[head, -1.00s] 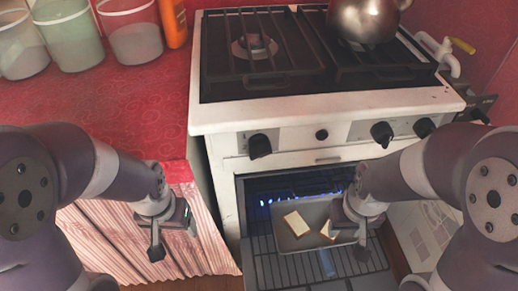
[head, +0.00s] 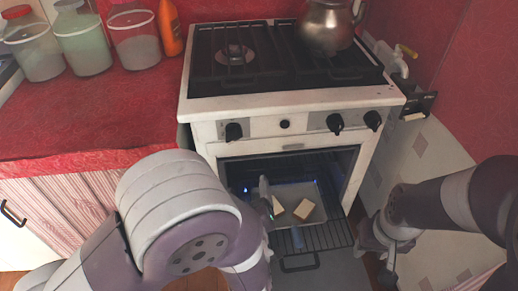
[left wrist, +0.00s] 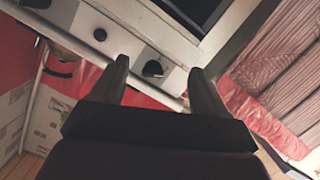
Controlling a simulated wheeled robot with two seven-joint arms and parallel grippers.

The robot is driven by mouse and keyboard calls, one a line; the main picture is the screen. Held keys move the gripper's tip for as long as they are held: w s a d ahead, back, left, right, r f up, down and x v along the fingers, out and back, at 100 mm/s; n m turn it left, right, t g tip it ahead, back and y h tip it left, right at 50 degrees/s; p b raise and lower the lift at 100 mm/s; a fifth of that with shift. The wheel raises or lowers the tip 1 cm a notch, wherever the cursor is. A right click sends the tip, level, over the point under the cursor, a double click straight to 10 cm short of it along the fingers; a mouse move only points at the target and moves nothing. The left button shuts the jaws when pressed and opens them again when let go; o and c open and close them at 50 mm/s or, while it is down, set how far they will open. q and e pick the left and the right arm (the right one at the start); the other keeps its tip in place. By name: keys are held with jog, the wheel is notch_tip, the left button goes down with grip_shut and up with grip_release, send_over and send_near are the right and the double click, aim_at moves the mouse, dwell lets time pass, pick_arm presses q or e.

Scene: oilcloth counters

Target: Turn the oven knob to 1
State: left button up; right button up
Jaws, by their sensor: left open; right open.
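The white stove has black knobs along its front panel: a left knob (head: 234,131), a small round one (head: 285,124), and two at the right (head: 334,122) (head: 372,120). I cannot read any markings. My left gripper (head: 264,188) is low in front of the oven opening, partly hidden by my arm. In the left wrist view its fingers (left wrist: 159,64) are open and empty, with the left knob (left wrist: 153,69) beyond the gap between them. My right gripper (head: 385,262) is open and empty, low to the right of the oven.
The oven (head: 345,165) is open, with a tray (head: 316,217) bearing two pale slices and a rack (head: 325,238) sticking out. A metal kettle (head: 326,28) stands on the hob. Jars (head: 84,45) and an orange bottle (head: 169,28) stand on the red counter (head: 85,115).

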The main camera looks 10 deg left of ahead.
aim_at(235, 141)
pick_arm(q)
jog(key=w+a+r, duration=0.1)
jog(key=w, duration=0.3)
jog(key=w+a+r+n+t+y+b, duration=0.1)
jog(key=w+a, duration=0.1)
jog(key=w, duration=0.2)
jog(key=w+a+r+y+b, duration=0.1)
jog(key=w+a, duration=0.1)
jog(key=w, duration=0.2)
jog(key=shift+w+a+r+n+t, duration=0.2)
jog(key=shift+w+r+n+t, duration=0.2)
jog(key=c, duration=1.1)
